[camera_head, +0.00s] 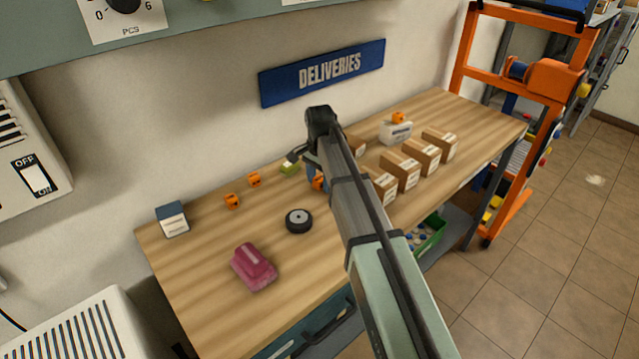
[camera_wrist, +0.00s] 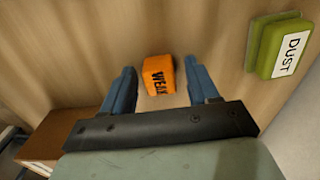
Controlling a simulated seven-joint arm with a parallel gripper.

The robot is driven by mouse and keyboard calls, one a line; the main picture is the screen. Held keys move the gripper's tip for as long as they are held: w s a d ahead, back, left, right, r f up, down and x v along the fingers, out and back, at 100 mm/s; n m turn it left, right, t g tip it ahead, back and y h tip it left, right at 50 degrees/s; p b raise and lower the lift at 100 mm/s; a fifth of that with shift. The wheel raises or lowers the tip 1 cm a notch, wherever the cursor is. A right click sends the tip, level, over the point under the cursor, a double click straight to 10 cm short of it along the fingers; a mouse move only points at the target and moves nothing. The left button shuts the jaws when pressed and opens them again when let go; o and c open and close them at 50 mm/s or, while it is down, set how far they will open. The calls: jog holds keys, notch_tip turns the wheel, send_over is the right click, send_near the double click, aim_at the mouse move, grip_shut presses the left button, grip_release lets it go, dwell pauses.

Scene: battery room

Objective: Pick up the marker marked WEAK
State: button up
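The orange marker (camera_wrist: 158,74) with the black letters WEAK shows in the wrist view, against the wooden table top. It lies between the lines of the two blue fingers of my gripper (camera_wrist: 163,82), with a gap on each side. My gripper is open and empty. I cannot tell how far the fingertips are above the marker. In the head view my gripper (camera_head: 311,172) is over the table's middle, partly hidden by my arm, and an orange piece (camera_head: 318,183) shows just beside it.
A green block labelled DUST (camera_wrist: 278,46) lies right of the marker; it also shows in the head view (camera_head: 290,168). Two other orange markers (camera_head: 254,180) (camera_head: 232,201), a black wheel (camera_head: 299,220) and a magenta block (camera_head: 254,267) lie left. Cardboard boxes (camera_head: 400,171) stand right.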

jog(key=c, duration=0.9)
